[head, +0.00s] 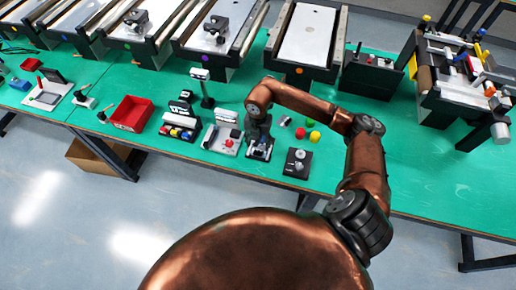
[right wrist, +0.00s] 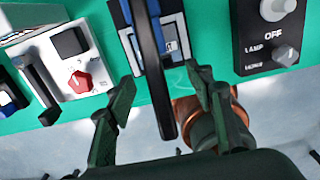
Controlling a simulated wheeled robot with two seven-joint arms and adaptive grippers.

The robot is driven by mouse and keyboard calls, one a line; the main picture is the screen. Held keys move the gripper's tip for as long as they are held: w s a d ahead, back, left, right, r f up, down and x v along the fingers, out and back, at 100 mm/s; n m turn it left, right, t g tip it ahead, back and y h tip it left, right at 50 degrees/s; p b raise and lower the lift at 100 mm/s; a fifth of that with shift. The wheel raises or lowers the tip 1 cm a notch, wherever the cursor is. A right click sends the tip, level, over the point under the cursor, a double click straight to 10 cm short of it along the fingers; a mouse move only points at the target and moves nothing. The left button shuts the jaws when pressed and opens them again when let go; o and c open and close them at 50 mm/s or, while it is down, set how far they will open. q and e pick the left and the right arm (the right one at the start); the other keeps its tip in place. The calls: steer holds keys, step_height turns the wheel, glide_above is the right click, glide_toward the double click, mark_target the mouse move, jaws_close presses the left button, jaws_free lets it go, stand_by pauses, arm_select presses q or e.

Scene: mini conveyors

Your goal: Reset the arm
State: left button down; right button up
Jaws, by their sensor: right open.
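My right arm, copper-coloured, reaches over the bench in the head view. My right gripper (head: 259,138) is just above a small device with a white panel (head: 260,155) at the bench's front edge. In the right wrist view the gripper (right wrist: 160,92) is open, with its two dark fingers apart. A long black curved bar (right wrist: 155,75) runs between the fingers from a blue and white device (right wrist: 172,35). I cannot tell whether the fingers touch it. My left gripper is not in view.
A white control box with a red knob (head: 228,143) stands left of the gripper. A black lamp box (head: 298,162) stands right. A red bin (head: 131,113) is farther left. Mini conveyors (head: 307,37) line the back.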

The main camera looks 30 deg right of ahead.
step_height(320, 180, up, 6)
steer(key=shift+r, duration=0.1)
